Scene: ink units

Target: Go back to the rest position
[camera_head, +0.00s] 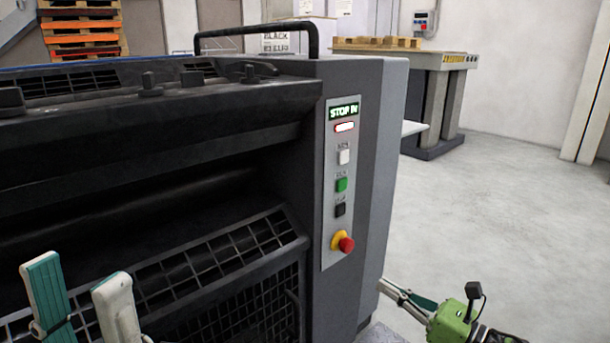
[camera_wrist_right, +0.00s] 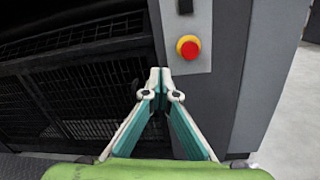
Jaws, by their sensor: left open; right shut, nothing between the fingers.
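My left gripper (camera_head: 75,295) shows at the bottom left of the head view, its two teal and white fingers apart, in front of the machine's mesh guard. My right gripper (camera_head: 400,295) is at the bottom right of the head view, beside the machine's right lower edge, partly hidden by the machine's grey side. In the right wrist view my right gripper (camera_wrist_right: 160,75) has its fingertips together with nothing between them, just below the machine's control panel. The ink unit machine (camera_head: 384,150) stands directly in front of me.
The control panel (camera_head: 337,230) has a lit display, several buttons and a red emergency stop (camera_head: 346,244). The stop also shows in the right wrist view (camera_wrist_right: 189,48). A grey table with a pallet (camera_head: 378,42) stands behind; the floor (camera_head: 500,210) at right is clear.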

